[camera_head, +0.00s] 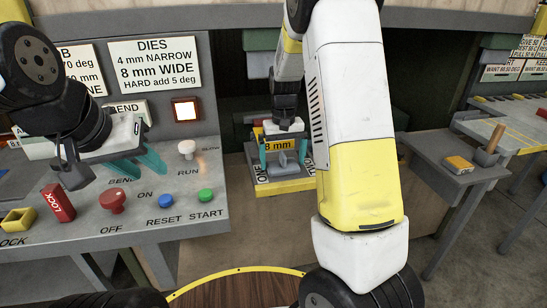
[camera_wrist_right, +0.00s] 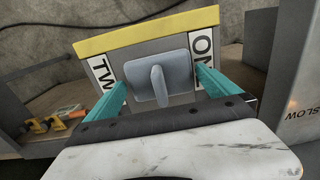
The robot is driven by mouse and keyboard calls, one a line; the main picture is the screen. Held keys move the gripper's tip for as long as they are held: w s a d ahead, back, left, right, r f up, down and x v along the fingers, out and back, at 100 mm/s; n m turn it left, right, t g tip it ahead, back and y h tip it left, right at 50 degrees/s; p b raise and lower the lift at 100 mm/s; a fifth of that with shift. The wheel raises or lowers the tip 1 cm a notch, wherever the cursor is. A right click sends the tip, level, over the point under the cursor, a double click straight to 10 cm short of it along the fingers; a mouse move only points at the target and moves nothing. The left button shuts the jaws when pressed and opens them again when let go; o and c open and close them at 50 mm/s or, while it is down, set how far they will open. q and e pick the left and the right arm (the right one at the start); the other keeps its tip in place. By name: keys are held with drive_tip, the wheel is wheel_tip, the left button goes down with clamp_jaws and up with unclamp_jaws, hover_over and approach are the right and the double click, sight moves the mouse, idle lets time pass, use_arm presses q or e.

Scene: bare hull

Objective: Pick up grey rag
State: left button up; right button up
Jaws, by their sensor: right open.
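I cannot make out a grey rag for certain in either view. My right gripper (camera_head: 286,160) is open, its teal fingers spread around a blue-grey plate with an upright handle (camera_wrist_right: 158,85). The plate is on a grey block with a yellow edge (camera_wrist_right: 150,32), marked "TW" and "ON" at its sides. In the wrist view the fingers are on both sides of the plate; contact is unclear. A yellow "8 mm" label (camera_head: 278,144) shows between them in the head view. My left gripper (camera_head: 136,166) hangs over the control panel, its teal fingers apart and nothing seen between them.
The control panel (camera_head: 150,240) at left carries a red knob (camera_head: 112,200), blue and green buttons, a white lever and a red lock tag (camera_head: 58,203). At right, a grey side table (camera_head: 440,165) holds an orange box (camera_head: 458,163) and a wooden-handled item (camera_head: 490,150).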

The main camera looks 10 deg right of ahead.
drive_tip(key=shift+f, duration=0.35)
drive_tip(key=shift+r, duration=0.1)
drive_tip(key=c, duration=1.1)
